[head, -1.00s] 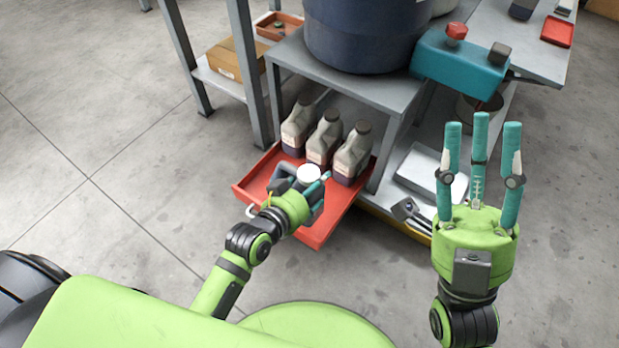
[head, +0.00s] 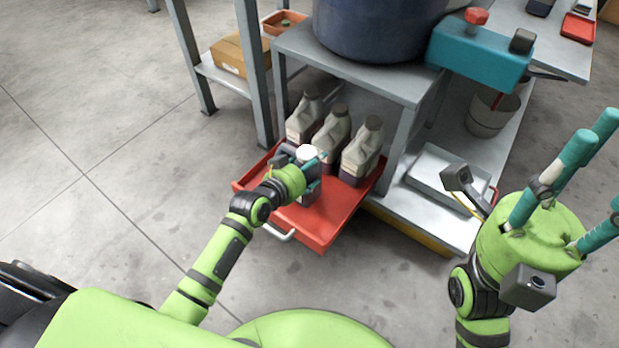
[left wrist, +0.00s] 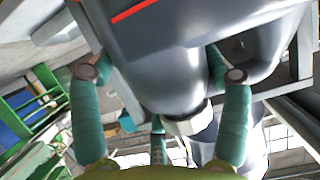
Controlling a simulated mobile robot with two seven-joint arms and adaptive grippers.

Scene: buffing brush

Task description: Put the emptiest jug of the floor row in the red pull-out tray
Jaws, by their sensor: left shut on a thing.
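My left gripper (head: 300,168) is shut on a grey jug with a white cap (head: 307,153), over the red pull-out tray (head: 325,225). The jug is roughly upright, close in front of the row of jugs. I cannot tell whether its base touches the tray. In the left wrist view the grey jug (left wrist: 180,60) fills the space between the fingers. Three greyish jugs with dark caps stand in a row at the tray's back: left (head: 303,122), middle (head: 331,138), right (head: 361,152). My right gripper (head: 585,165) is open and empty at the right.
A grey bench (head: 350,68) bearing a dark blue drum (head: 380,30) stands above the jugs. A metal tray (head: 440,178) and a bucket (head: 490,115) sit on the low shelf to the right. The tray's front part and the floor at left are clear.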

